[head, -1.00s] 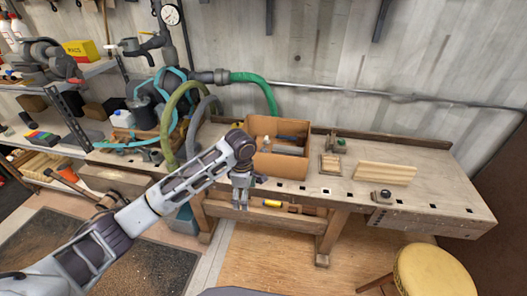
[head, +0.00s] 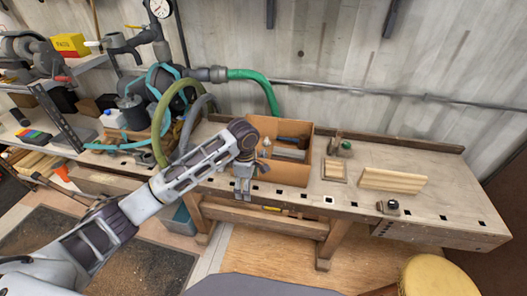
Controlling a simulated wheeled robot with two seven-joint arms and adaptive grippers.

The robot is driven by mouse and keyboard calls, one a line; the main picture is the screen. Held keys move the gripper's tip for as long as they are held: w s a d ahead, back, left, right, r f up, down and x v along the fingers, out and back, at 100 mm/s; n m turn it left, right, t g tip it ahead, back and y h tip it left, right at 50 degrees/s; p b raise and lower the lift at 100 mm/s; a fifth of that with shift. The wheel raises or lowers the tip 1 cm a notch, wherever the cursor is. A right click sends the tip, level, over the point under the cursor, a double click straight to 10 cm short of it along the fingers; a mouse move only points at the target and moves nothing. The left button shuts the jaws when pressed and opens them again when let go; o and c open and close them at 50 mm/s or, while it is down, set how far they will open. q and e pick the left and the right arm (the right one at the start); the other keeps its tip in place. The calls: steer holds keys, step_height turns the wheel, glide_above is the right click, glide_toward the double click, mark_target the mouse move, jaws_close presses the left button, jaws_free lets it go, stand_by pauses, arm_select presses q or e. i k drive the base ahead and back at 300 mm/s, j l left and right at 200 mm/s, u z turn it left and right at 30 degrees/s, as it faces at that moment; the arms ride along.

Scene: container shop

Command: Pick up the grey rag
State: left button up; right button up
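I cannot make out a grey rag with certainty. An open cardboard box (head: 290,175) stands on the workbench (head: 445,205). A small grey item (head: 290,154) lies inside it, too small to identify, and the box's front wall hides part of the inside. My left gripper (head: 243,197) points down at the bench's front edge, just left of and in front of the box. Nothing is visibly held in it, and its fingers are too small to tell open from shut. My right gripper is out of view.
Wooden strips (head: 392,180), a small wooden block (head: 335,171) and a dark knob-like tool (head: 388,206) are right of the box. Hoses and machinery crowd its left, with a green hose (head: 255,76) behind. A yellow-topped stool (head: 430,277) stands front right.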

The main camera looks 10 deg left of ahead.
mark_target(262, 154)
steer(key=i, duration=1.05)
